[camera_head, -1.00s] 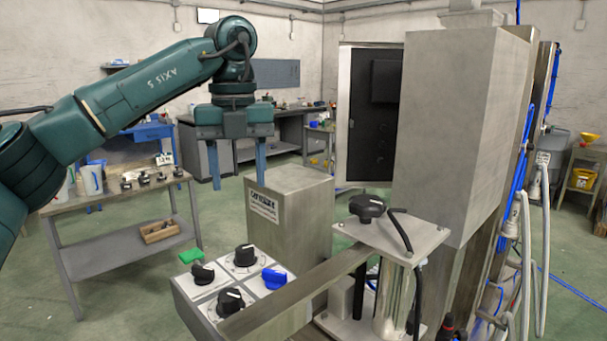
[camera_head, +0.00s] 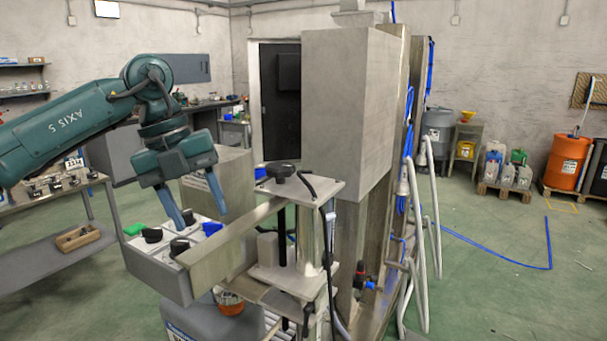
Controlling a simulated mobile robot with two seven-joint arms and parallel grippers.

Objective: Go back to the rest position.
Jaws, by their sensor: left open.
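My left arm comes in from the left in dark green. Its gripper (camera_head: 200,218) has two blue fingers that point down at a tilt, spread apart with nothing held between them. In the picture the fingers overlap the grey control box (camera_head: 160,277) with black, green and blue knobs. I cannot tell whether a fingertip touches the box. The gripper hides part of the box top and of the grey metal block (camera_head: 230,172) behind. My right gripper is out of view.
A grey bar runs from the control box to a metal stand with a black knob (camera_head: 280,172). A tall grey cabinet (camera_head: 345,110) stands behind it. A workbench (camera_head: 50,248) is at the left. Open green floor with a blue hose lies right, before an orange barrel (camera_head: 566,162).

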